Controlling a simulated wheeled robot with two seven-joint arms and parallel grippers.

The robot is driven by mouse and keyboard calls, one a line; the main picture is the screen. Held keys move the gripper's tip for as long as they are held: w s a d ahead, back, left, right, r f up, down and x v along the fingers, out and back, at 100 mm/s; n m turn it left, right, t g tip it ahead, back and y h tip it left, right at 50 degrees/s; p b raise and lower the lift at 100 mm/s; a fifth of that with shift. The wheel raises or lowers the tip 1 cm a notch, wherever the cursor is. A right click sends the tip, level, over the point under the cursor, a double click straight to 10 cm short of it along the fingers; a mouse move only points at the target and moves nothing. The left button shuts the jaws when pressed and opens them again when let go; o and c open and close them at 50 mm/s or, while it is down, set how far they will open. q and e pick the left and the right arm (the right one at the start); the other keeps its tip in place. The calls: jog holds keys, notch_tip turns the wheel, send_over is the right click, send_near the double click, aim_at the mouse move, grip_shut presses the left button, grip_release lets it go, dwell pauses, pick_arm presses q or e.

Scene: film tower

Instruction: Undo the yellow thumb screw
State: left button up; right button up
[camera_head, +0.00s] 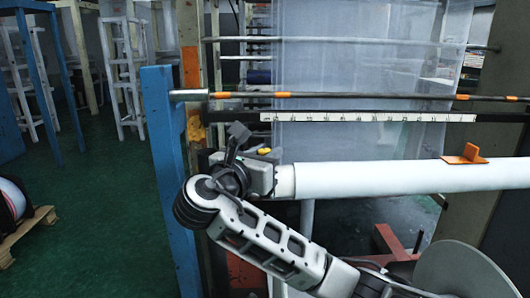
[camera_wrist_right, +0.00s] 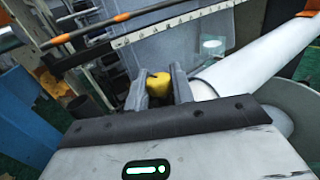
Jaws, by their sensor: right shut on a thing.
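The yellow thumb screw (camera_head: 264,151) shows as a small yellow patch at the left end of the white roll (camera_head: 370,180). In the right wrist view the yellow thumb screw (camera_wrist_right: 159,92) sits between the two grey fingers of my right gripper (camera_wrist_right: 160,82). My right gripper (camera_head: 262,165) is shut on it. In the head view the gripper hides most of the screw, so I cannot tell how far it is turned. My left gripper is not in view.
A blue post (camera_head: 168,180) stands just left of my right gripper. A dark rod with orange bands (camera_head: 350,97) and a white scale strip (camera_head: 370,117) run above the roll. An orange piece (camera_head: 464,155) sits on the roll.

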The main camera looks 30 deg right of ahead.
jog(key=shift+r+n+t+y+p, duration=0.15)
jog(key=shift+n+t+y+p, duration=0.65)
jog(key=shift+t+p, duration=0.25)
jog(key=shift+n+t+y+p, duration=0.45)
jog(key=shift+n+t+y, duration=0.3)
jog(key=shift+y, duration=0.25)
jog(key=n+t+y, duration=0.1)
jog(key=y, duration=0.1)
jog(key=n+t+y, duration=0.2)
jog(key=shift+f+y, duration=0.2)
jog(key=shift+y, duration=0.2)
jog(key=shift+n+t+y, duration=0.7)
jog(key=shift+n+y, duration=1.05)
jog(key=shift+y, duration=0.95)
jog(key=o, duration=0.9)
jog(key=shift+o, duration=0.2)
jog(key=shift+s, duration=0.1)
